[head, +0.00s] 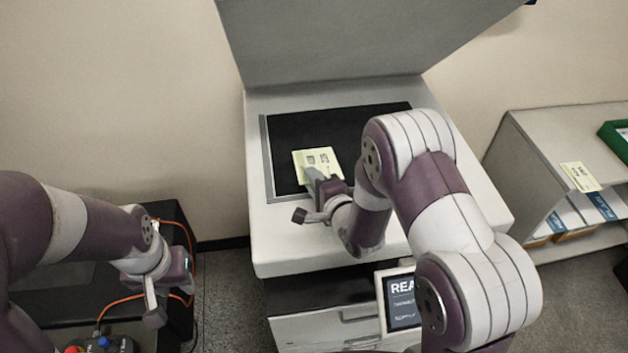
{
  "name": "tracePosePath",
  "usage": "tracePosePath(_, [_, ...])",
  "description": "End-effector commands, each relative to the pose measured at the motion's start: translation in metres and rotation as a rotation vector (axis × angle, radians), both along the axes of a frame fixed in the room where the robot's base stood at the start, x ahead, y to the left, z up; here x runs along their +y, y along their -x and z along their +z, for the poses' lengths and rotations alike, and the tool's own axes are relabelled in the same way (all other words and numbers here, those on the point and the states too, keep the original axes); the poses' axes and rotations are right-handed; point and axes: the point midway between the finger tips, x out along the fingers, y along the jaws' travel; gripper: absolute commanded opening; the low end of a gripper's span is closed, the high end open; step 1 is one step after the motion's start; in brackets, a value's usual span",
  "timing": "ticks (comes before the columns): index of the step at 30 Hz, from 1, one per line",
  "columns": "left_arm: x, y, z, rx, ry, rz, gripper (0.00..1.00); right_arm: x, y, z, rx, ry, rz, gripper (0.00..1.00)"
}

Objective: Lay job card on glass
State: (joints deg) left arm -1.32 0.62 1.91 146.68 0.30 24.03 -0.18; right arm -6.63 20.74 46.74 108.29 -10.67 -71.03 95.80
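My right gripper (308,195) is at the card's near edge. A grey finger overlaps that edge, and a dark-tipped part points left nearer the front rim; its grip on the card is unclear. My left gripper (155,305) is away at the lower left, over a dark surface, with no card visible in it.
The machine's lid (320,40) stands raised behind the glass. A screen (402,302) is on its front. At right, a shelf unit (530,150) carries another yellow card (580,177) and a green tray (615,140). An orange cable (120,300) and coloured buttons (100,344) are at lower left.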

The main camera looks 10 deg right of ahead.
Motion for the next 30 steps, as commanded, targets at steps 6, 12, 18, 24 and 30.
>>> tracePosePath(6, [0.000,0.000,0.000,0.000,0.000,0.000,0.37,0.000,0.000,0.000,0.000,0.000,0.000,0.36])
tracePosePath(12, [0.000,0.000,0.000,0.000,0.000,0.000,0.37,0.000,0.000,0.000,0.000,0.000,0.000,0.56])
tracePosePath(18, [0.000,0.000,-0.001,0.000,0.000,0.000,0.37,-0.001,0.003,0.000,0.000,0.000,0.000,0.56])
tracePosePath(24, [0.000,0.000,-0.012,0.000,0.000,0.000,0.37,-0.010,0.030,0.006,0.000,0.001,-0.002,0.56])
tracePosePath(30, [0.000,0.000,-0.023,0.000,0.000,0.000,0.37,-0.024,0.078,0.019,-0.001,0.000,-0.002,0.56])
